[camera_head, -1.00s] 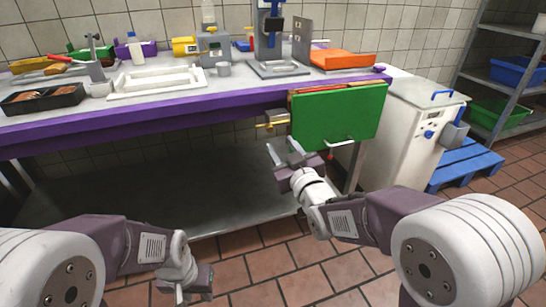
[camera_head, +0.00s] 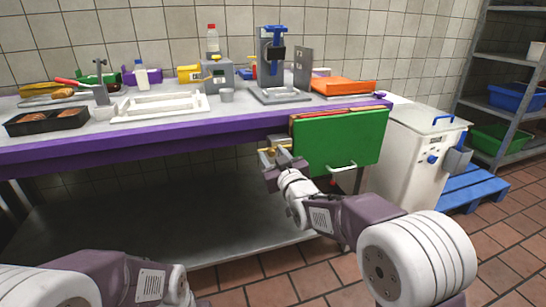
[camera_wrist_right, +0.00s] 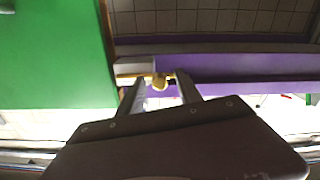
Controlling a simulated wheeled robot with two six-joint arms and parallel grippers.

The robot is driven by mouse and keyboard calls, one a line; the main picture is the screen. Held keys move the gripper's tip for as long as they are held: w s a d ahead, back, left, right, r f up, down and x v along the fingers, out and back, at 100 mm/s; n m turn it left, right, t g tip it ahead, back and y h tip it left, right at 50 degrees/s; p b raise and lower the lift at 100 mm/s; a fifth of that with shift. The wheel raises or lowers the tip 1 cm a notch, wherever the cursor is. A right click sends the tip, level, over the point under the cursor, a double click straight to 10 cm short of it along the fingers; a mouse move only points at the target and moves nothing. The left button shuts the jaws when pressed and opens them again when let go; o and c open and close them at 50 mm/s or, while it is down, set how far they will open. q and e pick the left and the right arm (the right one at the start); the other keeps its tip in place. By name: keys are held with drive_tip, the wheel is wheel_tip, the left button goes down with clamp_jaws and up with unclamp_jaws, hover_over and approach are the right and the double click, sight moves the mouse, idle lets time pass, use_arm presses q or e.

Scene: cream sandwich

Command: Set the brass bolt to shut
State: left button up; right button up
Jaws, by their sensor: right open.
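The brass bolt (camera_head: 266,153) is under the purple-edged table front, just left of the green panel (camera_head: 340,140). In the right wrist view the bolt's yellow knob (camera_wrist_right: 160,82) shows between my fingertips. My right gripper (camera_head: 279,147) is open, with one finger on each side of the knob. I cannot tell whether either finger touches it. The gripper hides part of the bolt in the head view. The green panel hangs upright and has a white handle (camera_head: 342,168).
A white bin (camera_head: 400,160) stands right of the panel. The space under the table is clear.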

clamp_jaws()
idle(1.3)
